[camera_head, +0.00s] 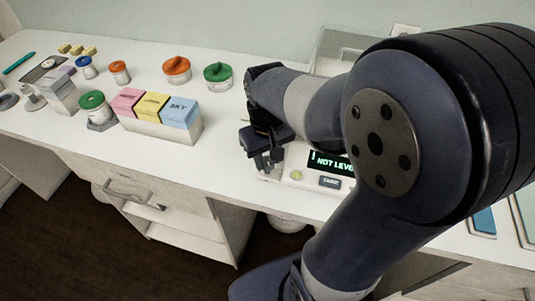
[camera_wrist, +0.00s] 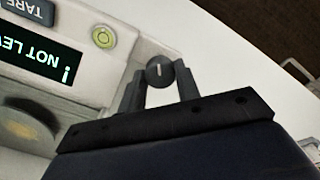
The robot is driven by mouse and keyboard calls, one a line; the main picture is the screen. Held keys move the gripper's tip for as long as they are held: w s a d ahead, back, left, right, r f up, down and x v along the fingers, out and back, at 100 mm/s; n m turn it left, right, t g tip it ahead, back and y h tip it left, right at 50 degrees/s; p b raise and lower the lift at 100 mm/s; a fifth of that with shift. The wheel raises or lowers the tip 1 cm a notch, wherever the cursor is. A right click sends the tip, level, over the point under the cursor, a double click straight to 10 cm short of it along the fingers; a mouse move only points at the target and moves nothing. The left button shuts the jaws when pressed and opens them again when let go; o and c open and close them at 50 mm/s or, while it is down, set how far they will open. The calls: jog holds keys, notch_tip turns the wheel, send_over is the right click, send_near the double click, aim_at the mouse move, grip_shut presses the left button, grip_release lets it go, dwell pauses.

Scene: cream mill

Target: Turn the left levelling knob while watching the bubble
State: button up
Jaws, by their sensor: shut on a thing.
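The left levelling knob (camera_wrist: 160,72) is a small dark round knob with a pale line on its face. It sits between the two fingers of my gripper (camera_wrist: 160,84) in the wrist view, at the front corner of the white balance. My gripper is shut on it. In the head view my gripper (camera_head: 268,162) is at the balance's left front corner and hides the knob. The round yellow-green bubble level (camera_wrist: 103,37) is on the balance, and it also shows in the head view (camera_head: 296,175). The bubble's exact position is too small to tell. The display (camera_head: 330,163) reads "NOT LEVEL", partly cut off.
My arm covers much of the balance's right side. A TARE button (camera_head: 330,182) is beside the bubble level. Left on the white counter (camera_head: 235,133) stand a rack of coloured boxes (camera_head: 160,127), an orange-lidded jar (camera_head: 176,70) and a green-lidded jar (camera_head: 218,76).

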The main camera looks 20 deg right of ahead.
aim_at(267, 161)
jog(key=shift+n, duration=0.6)
jog(key=o, duration=1)
jog(key=shift+r, duration=0.1)
notch_tip(267, 161, up, 11)
jog(key=shift+f+p, duration=0.15)
jog(key=shift+p, duration=0.25)
